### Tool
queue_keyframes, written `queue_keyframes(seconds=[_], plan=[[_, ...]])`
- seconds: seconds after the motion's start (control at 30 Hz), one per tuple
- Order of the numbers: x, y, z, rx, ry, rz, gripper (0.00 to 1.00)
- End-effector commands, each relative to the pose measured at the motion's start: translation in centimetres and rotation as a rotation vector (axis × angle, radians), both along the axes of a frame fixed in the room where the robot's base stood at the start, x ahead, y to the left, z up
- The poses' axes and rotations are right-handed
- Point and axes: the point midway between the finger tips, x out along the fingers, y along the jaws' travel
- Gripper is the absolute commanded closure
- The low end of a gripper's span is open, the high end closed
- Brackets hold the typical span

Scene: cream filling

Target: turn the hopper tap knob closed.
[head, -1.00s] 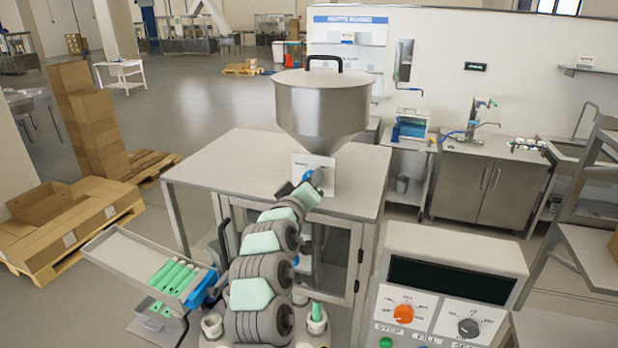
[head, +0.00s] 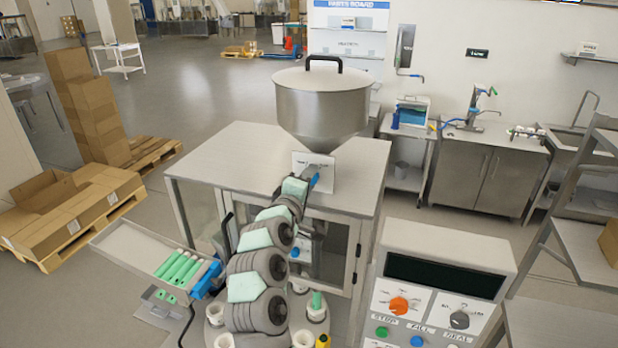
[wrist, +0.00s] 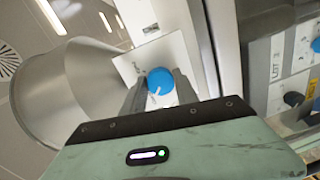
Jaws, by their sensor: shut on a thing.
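The steel hopper (head: 322,100) with a black-handled lid stands on the machine cabinet's top. A white plate (head: 326,172) sits below its cone. The blue tap knob (wrist: 160,81) shows in the wrist view in front of the white plate, with a pale pointer line on it. In the head view only a bit of blue (head: 315,180) shows past my wrist. My gripper (wrist: 160,95) is shut on the knob, with one dark finger on each side. The tap's outlet is hidden in both views.
The control box (head: 443,290) with an orange and a black dial stands at the right front. A tray (head: 125,246) with green tubes lies to the left. White cups (head: 317,309) stand around my arm's lower part. The cabinet top (head: 235,165) is clear on its left.

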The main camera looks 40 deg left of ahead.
Motion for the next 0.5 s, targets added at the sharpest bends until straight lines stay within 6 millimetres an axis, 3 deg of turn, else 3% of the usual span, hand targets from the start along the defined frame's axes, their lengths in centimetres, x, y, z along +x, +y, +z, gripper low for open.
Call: queue_keyframes(seconds=[0.47, 0.5], plan=[[0.0, 0.0, -0.01, -0.012, -0.005, 0.0, 1.0], [0.0, -0.01, -0.01, -0.012, -0.005, 0.0, 0.61]])
